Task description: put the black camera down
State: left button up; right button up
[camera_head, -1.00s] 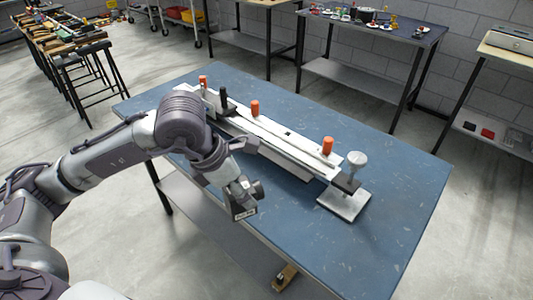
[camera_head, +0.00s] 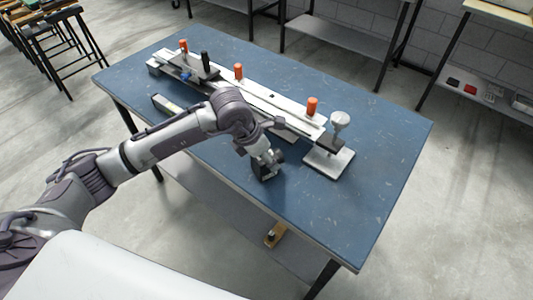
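My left gripper (camera_head: 267,160) hangs over the blue table near its front edge, pointing down. The black camera (camera_head: 264,172), a small dark block, is at its fingertips, low at the tabletop. The gripper appears shut on it; the fingers are small and partly merge with the dark camera. I cannot tell whether the camera touches the table. My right gripper is not in view.
The blue table (camera_head: 330,215) carries a long white rail fixture (camera_head: 260,100) with orange knobs, and a white base plate (camera_head: 328,158) at its right end. A small dark box (camera_head: 167,104) lies left of my arm. The table's right part is clear.

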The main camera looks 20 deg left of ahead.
pick_arm(q)
jog(key=shift+f+b, duration=0.2)
jog(key=shift+b, duration=0.1)
jog(key=o, duration=1)
jog(key=shift+c, duration=0.2)
jog(key=shift+r, duration=0.2)
jog(key=v, duration=1.2)
jog(key=shift+b, duration=0.4)
